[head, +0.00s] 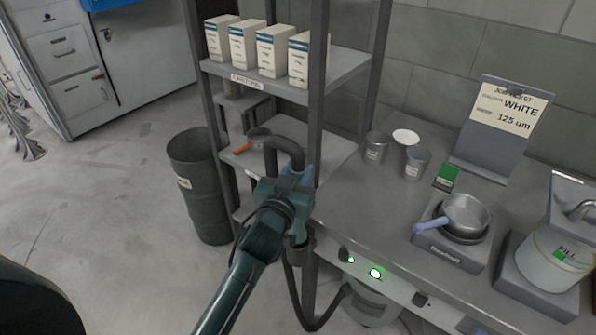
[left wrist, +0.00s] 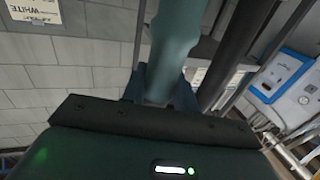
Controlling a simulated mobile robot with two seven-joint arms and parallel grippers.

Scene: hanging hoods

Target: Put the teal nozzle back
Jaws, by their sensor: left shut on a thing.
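My left gripper (head: 290,185) is beside the front post of the shelf rack, at the left end of the bench. It is shut on the teal nozzle, whose teal body (left wrist: 172,55) stands between the fingers in the left wrist view. In the head view the gripper and arm hide most of the nozzle. A thick dark hose (head: 291,152) curves over just behind the gripper. A dark cup-like holder (head: 301,248) sits below the gripper at the bench's left edge; whether the nozzle touches it cannot be told. My right gripper is not in view.
The shelf rack (head: 315,110) holds several white cartons (head: 272,50). An orange-handled tool (head: 243,149) lies on its lower shelf. The bench (head: 385,215) carries metal cups (head: 416,164), a pan (head: 465,214), a job ticket stand (head: 500,125) and a white pail (head: 550,262). A dark drum (head: 200,190) stands left.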

